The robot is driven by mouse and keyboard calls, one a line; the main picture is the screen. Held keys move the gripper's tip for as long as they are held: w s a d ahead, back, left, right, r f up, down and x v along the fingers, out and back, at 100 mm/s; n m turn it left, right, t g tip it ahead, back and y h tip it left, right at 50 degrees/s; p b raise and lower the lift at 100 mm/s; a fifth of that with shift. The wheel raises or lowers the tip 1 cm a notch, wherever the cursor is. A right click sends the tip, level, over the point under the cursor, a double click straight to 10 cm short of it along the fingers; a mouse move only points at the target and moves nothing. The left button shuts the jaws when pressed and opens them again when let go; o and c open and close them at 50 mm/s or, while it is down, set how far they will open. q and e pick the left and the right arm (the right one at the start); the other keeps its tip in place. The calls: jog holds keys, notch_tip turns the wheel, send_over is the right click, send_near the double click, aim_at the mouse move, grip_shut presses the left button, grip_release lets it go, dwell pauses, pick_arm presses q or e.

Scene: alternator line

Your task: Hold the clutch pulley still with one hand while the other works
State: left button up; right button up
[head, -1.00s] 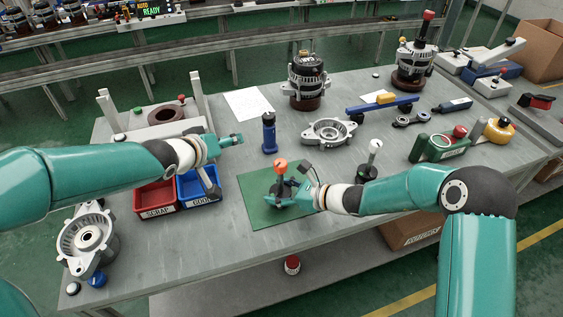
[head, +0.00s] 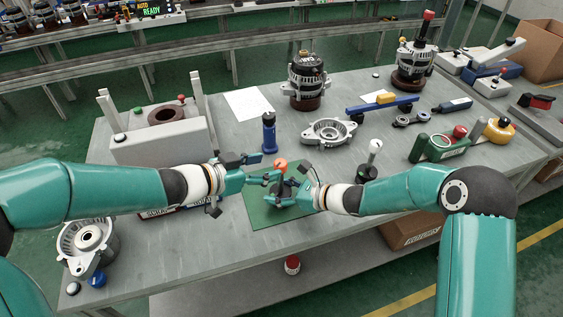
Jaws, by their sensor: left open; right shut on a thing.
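The clutch pulley appears to be the small dark round part (head: 284,189) on the green mat (head: 262,214), with an orange-topped piece (head: 281,163) standing upright over it. My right gripper (head: 285,195) comes in from the right and is shut on the pulley, hiding much of it. My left gripper (head: 263,168) is open and empty, just left of the orange top, with its fingers pointing right. I cannot tell whether a left finger touches the orange-topped piece.
A blue upright tool (head: 269,134) stands close behind my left gripper. A silver housing (head: 330,131) and an alternator (head: 308,82) stand further back. A black tool with a white knob (head: 372,162) stands right of the mat. My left arm largely covers the bins.

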aim_at(278, 162)
pick_arm(q)
jog(key=x, duration=0.6)
jog(key=shift+c, duration=0.2)
grip_shut()
jog(key=shift+w, duration=0.1)
jog(key=shift+r+m+h, duration=0.15)
jog(key=shift+m+h, duration=0.15)
jog(key=shift+w+m+g+h, duration=0.1)
jog(key=shift+m+g+h, duration=0.4)
jog(key=shift+m+g, duration=0.45)
jog(key=shift+m+g+h, duration=0.5)
jog(key=shift+m+g, duration=0.45)
jog(key=shift+g, duration=0.3)
